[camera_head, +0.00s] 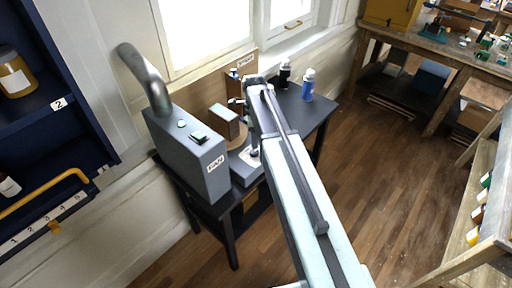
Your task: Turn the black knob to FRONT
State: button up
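My arm reaches from the bottom right up to the small dark table (318,112) under the window. My gripper (241,103) is at its far end, above the back of the table; its fingers are too small to tell open from shut. A low grey unit (243,172) with a pale face stands on the table, partly behind my arm. A small dark knob-like part (254,153) shows on that face, close beside my arm. I cannot tell for sure that it is the black knob, nor read its marks or setting. My gripper appears apart from it.
A tall grey box (190,155) with a thick curved pipe (146,78) stands left of the unit. A blue bottle (307,86) and a black bottle (284,75) stand at the table's back right. A navy shelf (45,120) is at far left. The wooden floor at right is clear.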

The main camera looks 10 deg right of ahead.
aim_at(255, 151)
notch_tip(255, 151, down, 8)
jog(key=b, duration=0.8)
jog(key=shift+r, duration=0.1)
